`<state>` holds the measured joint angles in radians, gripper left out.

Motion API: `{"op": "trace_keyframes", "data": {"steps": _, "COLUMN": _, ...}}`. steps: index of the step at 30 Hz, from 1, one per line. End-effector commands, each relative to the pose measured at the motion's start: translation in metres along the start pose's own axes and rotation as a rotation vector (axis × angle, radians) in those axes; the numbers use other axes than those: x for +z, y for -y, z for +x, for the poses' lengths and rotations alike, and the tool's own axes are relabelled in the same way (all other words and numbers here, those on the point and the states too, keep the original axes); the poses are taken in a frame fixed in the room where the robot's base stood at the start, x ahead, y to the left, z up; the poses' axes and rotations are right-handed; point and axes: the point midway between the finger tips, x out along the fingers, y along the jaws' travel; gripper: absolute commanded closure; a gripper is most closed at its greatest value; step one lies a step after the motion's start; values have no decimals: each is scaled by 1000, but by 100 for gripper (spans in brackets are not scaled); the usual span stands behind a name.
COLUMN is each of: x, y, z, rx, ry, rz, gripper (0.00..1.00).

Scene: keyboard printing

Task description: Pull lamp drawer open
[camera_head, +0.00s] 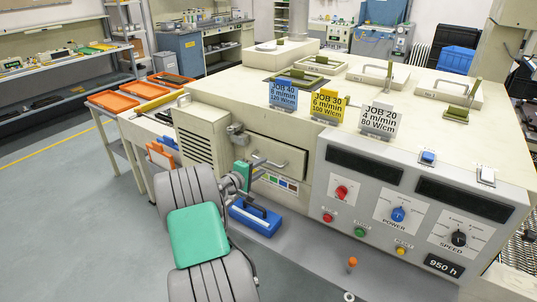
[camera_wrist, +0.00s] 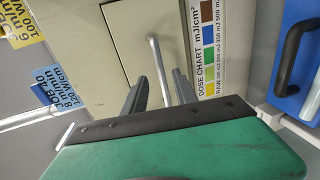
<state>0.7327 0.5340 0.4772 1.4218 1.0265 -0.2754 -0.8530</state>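The lamp drawer (camera_head: 285,152) is a cream panel in the front of the large cream machine, and it looks flush with the front. Its grey bar handle (camera_head: 270,163) runs along the face. My gripper (camera_head: 260,167) is at the handle's left end in the head view. In the wrist view, the drawer face (camera_wrist: 135,30) shows beyond the handle bar (camera_wrist: 156,65). My gripper (camera_wrist: 160,88) is open there, with one finger on each side of the bar and gaps visible. The bar's near end is hidden behind my gripper's body.
A dose chart (camera_wrist: 208,50) is beside the drawer. A latch (camera_head: 237,135) is left of the drawer. The grey control panel (camera_head: 330,200) is to the right. Job cards (camera_head: 326,105) stand on top.

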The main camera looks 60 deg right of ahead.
Motion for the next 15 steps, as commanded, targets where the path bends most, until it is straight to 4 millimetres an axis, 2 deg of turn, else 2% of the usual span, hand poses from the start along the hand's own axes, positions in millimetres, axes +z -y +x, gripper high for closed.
{"op": "trace_keyframes", "data": {"steps": 3, "x": 1, "y": 0, "z": 24, "rx": -1, "ry": 3, "rz": 2, "gripper": 66}}
{"op": "trace_keyframes", "data": {"steps": 7, "x": 1, "y": 0, "z": 46, "rx": -2, "ry": 2, "rz": 3, "gripper": 66}}
{"op": "trace_keyframes", "data": {"steps": 10, "x": 0, "y": 0, "z": 56, "rx": -2, "ry": 0, "rz": 3, "gripper": 66}}
{"op": "trace_keyframes", "data": {"steps": 15, "x": -1, "y": 1, "z": 59, "rx": -2, "ry": -2, "rz": 5, "gripper": 66}}
